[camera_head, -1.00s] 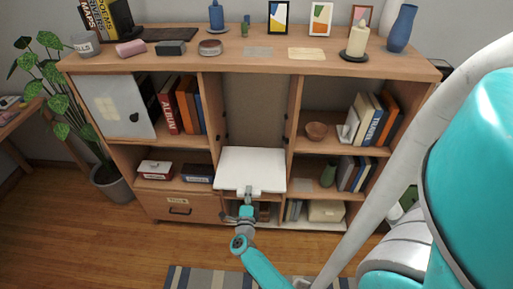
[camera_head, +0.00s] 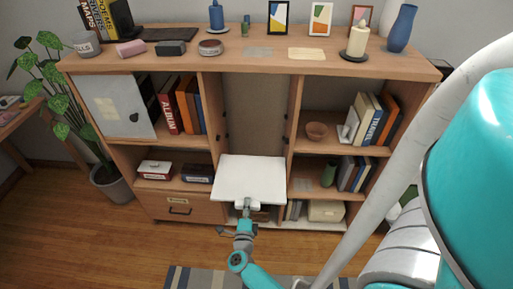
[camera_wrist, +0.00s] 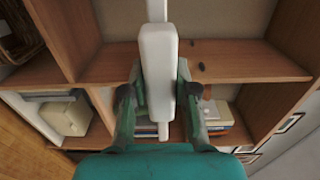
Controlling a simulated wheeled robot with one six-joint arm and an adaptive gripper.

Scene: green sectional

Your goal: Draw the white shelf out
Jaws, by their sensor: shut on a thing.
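The white shelf (camera_head: 249,180) is a flat panel in the middle bay of the wooden cabinet, sticking out past the cabinet's front. A white handle (camera_wrist: 158,70) is at its front edge. My gripper (camera_head: 243,212) is at that front edge in the head view. In the wrist view my gripper (camera_wrist: 158,100) has one finger on each side of the handle and is shut on it. The wrist view shows the shelf nearly edge-on, and the fingers hide part of the handle.
The wooden cabinet (camera_head: 250,63) holds books, a bowl (camera_head: 317,131) and boxes in side bays. A drawer (camera_head: 180,208) is at lower left and a grey door (camera_head: 115,106) stands at upper left. The wooden floor (camera_head: 110,240) in front is mostly clear, with a striped rug (camera_head: 190,278).

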